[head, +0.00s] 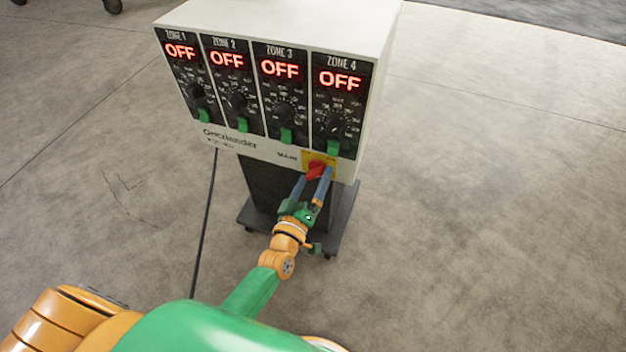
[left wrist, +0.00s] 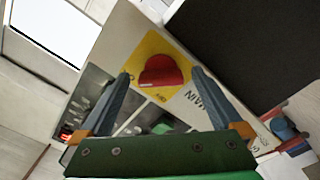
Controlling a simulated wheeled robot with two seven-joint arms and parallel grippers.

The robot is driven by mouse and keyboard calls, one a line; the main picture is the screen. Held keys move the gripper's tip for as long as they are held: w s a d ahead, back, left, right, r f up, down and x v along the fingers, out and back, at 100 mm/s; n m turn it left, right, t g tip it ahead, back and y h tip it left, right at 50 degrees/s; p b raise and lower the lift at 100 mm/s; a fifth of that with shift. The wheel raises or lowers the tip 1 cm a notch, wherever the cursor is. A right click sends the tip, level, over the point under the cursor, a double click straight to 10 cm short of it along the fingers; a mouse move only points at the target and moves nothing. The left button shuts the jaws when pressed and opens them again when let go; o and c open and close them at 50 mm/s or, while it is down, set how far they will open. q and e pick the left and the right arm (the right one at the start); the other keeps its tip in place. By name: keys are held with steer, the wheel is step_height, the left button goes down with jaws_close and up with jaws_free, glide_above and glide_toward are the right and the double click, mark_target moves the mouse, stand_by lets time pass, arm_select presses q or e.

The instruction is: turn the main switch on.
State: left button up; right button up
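The main switch is a red knob (head: 315,169) on a yellow plate (head: 331,163), low on the front of a white control box (head: 262,147), beside the word MAIN. In the left wrist view the red knob (left wrist: 161,71) shows on its yellow plate (left wrist: 161,45), between the two blue fingertips. My left gripper (head: 313,178) is open, with its fingers pointing at the knob, one to each side. I cannot tell whether they touch it. All the zone displays (head: 279,69) read OFF in red. My right gripper is not in view.
The box stands on a dark column with a dark wheeled base (head: 345,215). Zone dials and green levers (head: 287,136) sit above the switch. A black cable (head: 205,225) hangs left of the column to the floor. The concrete floor to the right is clear.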

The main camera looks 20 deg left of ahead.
arm_select(q)
steer(key=shift+s, duration=0.1)
steer(key=s+p, duration=0.1)
steer(key=s, duration=0.6)
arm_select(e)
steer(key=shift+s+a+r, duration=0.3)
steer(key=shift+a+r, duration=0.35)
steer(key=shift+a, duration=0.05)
arm_select(q)
steer(key=shift+a+f, duration=0.1)
steer(key=shift+f, duration=0.05)
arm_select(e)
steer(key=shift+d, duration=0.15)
